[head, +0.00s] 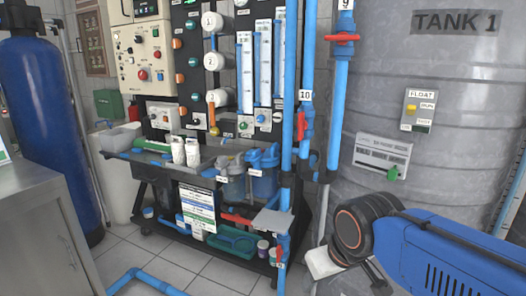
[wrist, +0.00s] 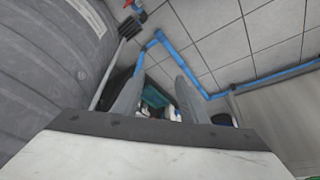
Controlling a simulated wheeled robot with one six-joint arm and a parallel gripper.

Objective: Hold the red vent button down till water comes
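I cannot make out a red vent button for certain. Blue filter housings (head: 264,178) hang at the right of the rack in the head view, and their tops are too small to show a button. A red round button (head: 143,75) shows on the cream control panel (head: 132,60) at the upper left. My gripper (wrist: 160,82) is open in the wrist view, its two grey fingers apart with nothing between them. It points down towards the floor and the rack's lower shelf. In the head view my arm reaches in from the right, and its fingers are hard to see.
Vertical blue pipes with red valve handles (head: 342,38) stand between the rack and the grey tank (head: 435,100). A teal tray (head: 232,241) sits on the lower shelf. A blue floor pipe (head: 150,279) crosses the front. Tiled floor (head: 205,272) is clear in the middle.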

